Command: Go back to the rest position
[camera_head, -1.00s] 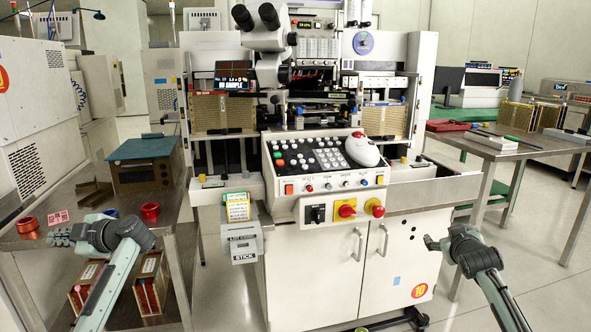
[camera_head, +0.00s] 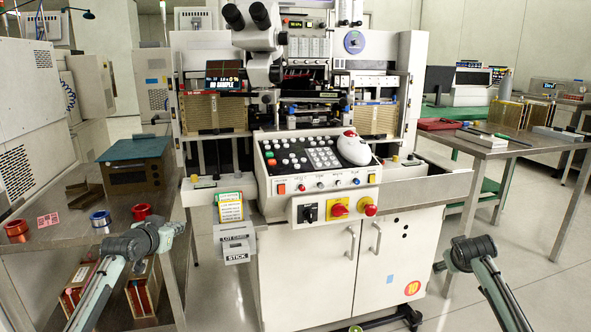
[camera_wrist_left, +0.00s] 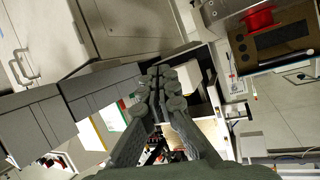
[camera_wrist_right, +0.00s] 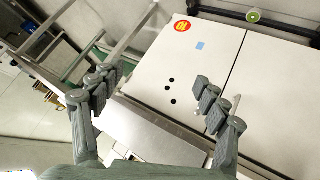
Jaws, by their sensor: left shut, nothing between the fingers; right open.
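My left gripper (camera_head: 172,232) is in front of the left table, near its right front edge. In the left wrist view its fingers (camera_wrist_left: 158,90) are closed together with nothing between them. My right gripper (camera_head: 442,262) is low at the right, in front of the machine's right side and apart from it. In the right wrist view its fingers (camera_wrist_right: 158,98) are spread wide and empty, with the white cabinet doors behind them.
The wire bonding machine (camera_head: 310,250) with its control panel (camera_head: 318,160) stands ahead. The left table (camera_head: 60,235) holds red spools (camera_head: 141,211), a blue spool (camera_head: 99,218) and a dark box (camera_head: 138,175). A right table (camera_head: 500,150) carries trays. Floor at the right is clear.

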